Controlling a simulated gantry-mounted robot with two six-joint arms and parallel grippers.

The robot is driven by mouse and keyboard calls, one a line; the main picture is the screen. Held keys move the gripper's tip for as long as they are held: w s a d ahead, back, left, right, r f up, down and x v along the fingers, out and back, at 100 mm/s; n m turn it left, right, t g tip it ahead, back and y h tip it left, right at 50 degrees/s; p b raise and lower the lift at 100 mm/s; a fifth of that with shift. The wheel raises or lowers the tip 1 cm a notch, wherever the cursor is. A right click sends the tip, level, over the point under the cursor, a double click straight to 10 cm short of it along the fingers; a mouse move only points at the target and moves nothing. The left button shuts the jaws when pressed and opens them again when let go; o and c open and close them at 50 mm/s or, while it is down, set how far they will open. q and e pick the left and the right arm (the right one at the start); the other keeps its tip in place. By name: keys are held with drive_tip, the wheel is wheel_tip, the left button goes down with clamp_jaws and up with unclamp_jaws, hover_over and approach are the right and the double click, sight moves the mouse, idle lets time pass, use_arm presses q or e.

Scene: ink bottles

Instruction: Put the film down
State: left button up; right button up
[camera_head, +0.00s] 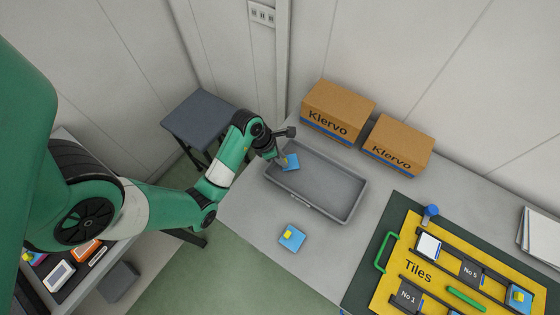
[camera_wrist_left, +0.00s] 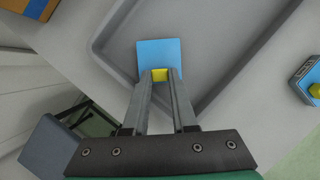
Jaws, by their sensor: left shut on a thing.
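The film is a flat blue square (camera_head: 292,164) with a yellow grip tab. My left gripper (camera_head: 283,160) is shut on this tab. In the left wrist view the film (camera_wrist_left: 158,52) extends out beyond the fingertips (camera_wrist_left: 161,78), with the yellow tab between them. The film is over the left end of the grey tray (camera_head: 335,213). I cannot tell whether it touches the tray floor. A second blue square with a yellow tab (camera_head: 291,237) lies on the table in front of the tray. My right gripper is not in view.
Two Klervo cardboard boxes (camera_head: 338,109) stand behind the tray. A yellow Tiles board (camera_head: 418,250) with several tiles and a green handle lies on a dark mat at right. A grey stool (camera_head: 205,115) stands left of the table. The tray's middle and right are empty.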

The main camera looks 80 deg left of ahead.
use_arm(q)
drive_tip(key=shift+s+d+f, duration=0.1)
drive_tip(key=shift+d+f, duration=0.15)
drive_tip(key=shift+a, duration=0.1)
drive_tip(key=shift+f, duration=0.1)
drive_tip(key=shift+f+b, duration=0.3)
drive_tip(key=shift+f, duration=0.15)
drive_tip(key=o, duration=0.8)
drive_tip(key=shift+r, duration=0.1)
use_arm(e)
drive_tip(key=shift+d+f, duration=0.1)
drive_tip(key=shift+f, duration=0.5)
use_arm(q)
drive_tip(key=shift+o, duration=0.2)
drive_tip(key=shift+r, duration=0.1)
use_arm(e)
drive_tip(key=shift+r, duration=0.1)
